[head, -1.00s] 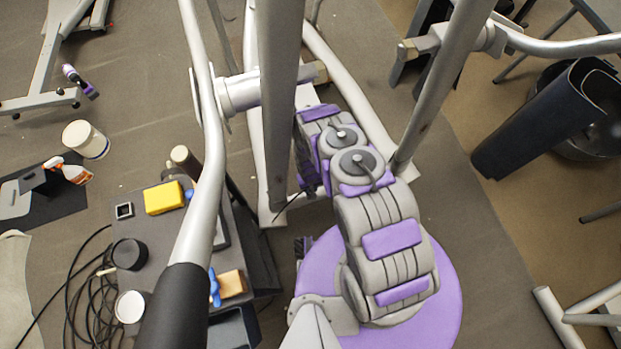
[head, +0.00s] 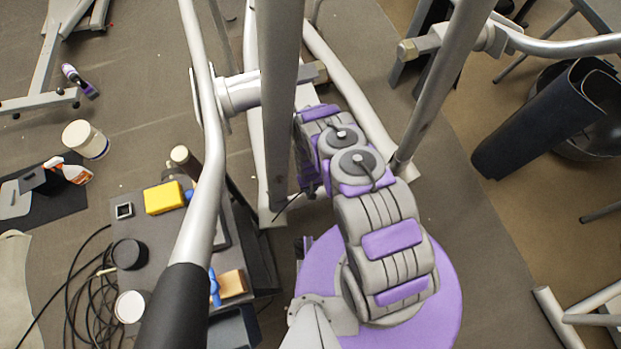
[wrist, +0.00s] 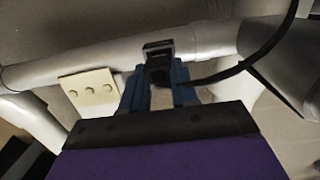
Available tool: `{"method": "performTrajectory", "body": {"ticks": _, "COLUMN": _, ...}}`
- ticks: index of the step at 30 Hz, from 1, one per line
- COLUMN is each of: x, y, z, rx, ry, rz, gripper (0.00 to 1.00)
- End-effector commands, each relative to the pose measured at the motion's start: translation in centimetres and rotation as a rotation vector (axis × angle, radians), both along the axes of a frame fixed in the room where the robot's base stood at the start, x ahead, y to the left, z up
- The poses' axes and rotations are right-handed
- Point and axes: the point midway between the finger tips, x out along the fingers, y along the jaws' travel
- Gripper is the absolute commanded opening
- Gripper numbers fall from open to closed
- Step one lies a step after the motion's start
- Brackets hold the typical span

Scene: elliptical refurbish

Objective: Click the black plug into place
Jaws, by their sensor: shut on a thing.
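The black plug (wrist: 158,52) shows in the wrist view, held upright between the two blue fingers of my gripper (wrist: 160,85). My gripper is shut on it. A black cable (wrist: 225,72) runs from beside the plug to the upper right. The plug's top overlaps a grey tube (wrist: 100,58) of the machine in the picture; I cannot tell whether they touch. In the head view my arm reaches down among the machine's grey bars, and the gripper and plug are hidden there. No socket can be clearly made out.
A cream plate with knobs (wrist: 90,91) lies left of the gripper. Grey upright bars (head: 278,110) stand close to my arm. A dark cart (head: 160,235) at left carries a yellow sponge (head: 164,198).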

Motion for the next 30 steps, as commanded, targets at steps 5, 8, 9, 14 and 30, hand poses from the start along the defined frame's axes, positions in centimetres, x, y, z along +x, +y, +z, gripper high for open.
{"method": "performTrajectory", "body": {"ticks": 5, "x": 0.00, "y": 0.00, "z": 0.00, "rx": 0.000, "ry": 0.000, "rz": 0.000, "gripper": 0.00}}
{"method": "performTrajectory", "body": {"ticks": 8, "x": 0.00, "y": 0.00, "z": 0.00, "rx": 0.000, "ry": 0.000, "rz": 0.000, "gripper": 0.00}}
{"method": "performTrajectory", "body": {"ticks": 9, "x": 0.00, "y": 0.00, "z": 0.00, "rx": 0.000, "ry": 0.000, "rz": 0.000, "gripper": 0.00}}
{"method": "performTrajectory", "body": {"ticks": 14, "x": 0.01, "y": 0.00, "z": 0.09, "rx": 0.000, "ry": 0.000, "rz": 0.000, "gripper": 0.00}}
{"method": "performTrajectory", "body": {"ticks": 30, "x": 0.03, "y": 0.01, "z": 0.83, "rx": 0.000, "ry": -0.001, "rz": 0.000, "gripper": 0.00}}
